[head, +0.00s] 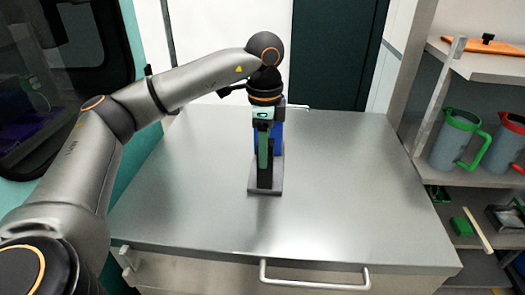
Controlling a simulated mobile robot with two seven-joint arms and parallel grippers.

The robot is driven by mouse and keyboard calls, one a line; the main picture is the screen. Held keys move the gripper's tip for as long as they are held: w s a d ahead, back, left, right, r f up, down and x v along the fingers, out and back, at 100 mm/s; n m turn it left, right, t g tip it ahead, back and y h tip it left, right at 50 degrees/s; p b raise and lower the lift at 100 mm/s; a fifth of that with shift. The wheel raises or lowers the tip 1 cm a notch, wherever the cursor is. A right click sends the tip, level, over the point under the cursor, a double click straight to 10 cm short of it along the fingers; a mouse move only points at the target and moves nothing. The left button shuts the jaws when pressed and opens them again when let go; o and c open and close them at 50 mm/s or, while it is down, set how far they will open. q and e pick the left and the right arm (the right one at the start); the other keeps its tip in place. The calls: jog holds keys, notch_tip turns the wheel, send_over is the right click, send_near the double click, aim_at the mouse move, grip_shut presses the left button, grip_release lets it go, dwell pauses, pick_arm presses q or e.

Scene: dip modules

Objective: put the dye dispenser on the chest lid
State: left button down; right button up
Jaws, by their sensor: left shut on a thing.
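The dye dispenser (278,137) has a blue body and a grey flat base, and it stands upright over the middle of the chest lid. The chest lid (345,190) is a wide, shiny metal surface. My left gripper (264,180) points down in front of the dispenser and is shut on it, hiding much of its body. The base looks to be at the lid's surface, but I cannot tell whether it touches. My right gripper is not in view.
A bar handle (315,285) runs along the chest's front. The lid is clear around the dispenser. A shelf unit at the right holds a green-handled jug (455,140), a red-handled jug (505,143) and small items. A dark-windowed machine (60,80) stands at the left.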

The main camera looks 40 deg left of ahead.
pick_arm(q)
jog(key=shift+d+r, duration=0.1)
jog(key=shift+c, duration=2)
grip_release()
jog(key=shift+f, duration=0.2)
notch_tip(320, 180, up, 6)
jog(key=shift+f, duration=0.15)
notch_tip(320, 180, up, 7)
jog(key=shift+f+p, duration=0.15)
jog(key=shift+p, duration=0.95)
jog(key=shift+f, duration=0.1)
